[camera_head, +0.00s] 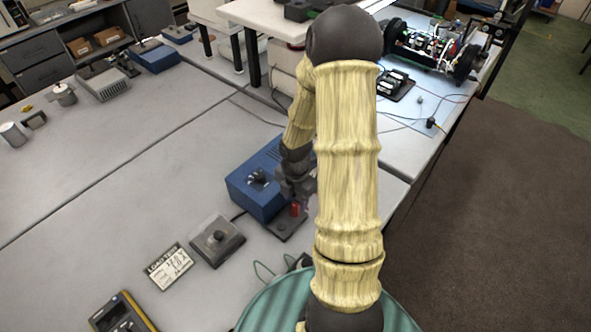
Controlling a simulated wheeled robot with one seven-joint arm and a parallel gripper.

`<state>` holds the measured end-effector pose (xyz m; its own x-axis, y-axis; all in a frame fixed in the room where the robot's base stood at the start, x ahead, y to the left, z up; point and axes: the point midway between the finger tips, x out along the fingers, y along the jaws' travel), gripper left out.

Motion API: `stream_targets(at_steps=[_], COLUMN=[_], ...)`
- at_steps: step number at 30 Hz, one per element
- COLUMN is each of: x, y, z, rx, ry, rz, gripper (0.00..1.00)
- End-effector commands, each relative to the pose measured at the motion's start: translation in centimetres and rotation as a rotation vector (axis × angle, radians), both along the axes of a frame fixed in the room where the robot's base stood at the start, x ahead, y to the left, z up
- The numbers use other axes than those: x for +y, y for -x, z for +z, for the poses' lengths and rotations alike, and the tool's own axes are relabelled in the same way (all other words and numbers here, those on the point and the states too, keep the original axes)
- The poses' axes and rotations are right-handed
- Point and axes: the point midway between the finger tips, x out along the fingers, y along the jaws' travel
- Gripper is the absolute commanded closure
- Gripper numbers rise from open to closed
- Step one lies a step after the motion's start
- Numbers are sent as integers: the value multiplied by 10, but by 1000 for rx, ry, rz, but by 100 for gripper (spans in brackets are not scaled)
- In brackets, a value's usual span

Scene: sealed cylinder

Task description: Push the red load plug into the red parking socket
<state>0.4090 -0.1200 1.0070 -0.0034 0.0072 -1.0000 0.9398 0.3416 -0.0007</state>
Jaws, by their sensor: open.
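A small red piece (296,209) stands on a dark base plate (284,229) in front of a blue box (247,192). It is too small to tell whether it is the red load plug, the red parking socket, or both together. My gripper (294,192) is open and points down just above and beside the red piece, close to the right side of the blue box. My own arm hides the area to the right of the gripper. Whether the fingers touch the red piece cannot be told.
The table's left middle is clear. A wheeled device (430,48) stands at the back right.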

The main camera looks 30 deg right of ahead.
Motion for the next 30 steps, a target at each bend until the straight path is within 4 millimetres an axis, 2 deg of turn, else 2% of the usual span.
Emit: stream_targets(at_steps=[3, 18, 23, 30], x=[-1, -2, -1, -1], y=[-1, -1, -1, -1], z=[27, 123, 137, 139], rx=[-6, -4, -1, 0], ry=[2, 2, 1, 0], rz=[-4, -2, -1, 0], gripper=[54, 54, 54, 54])
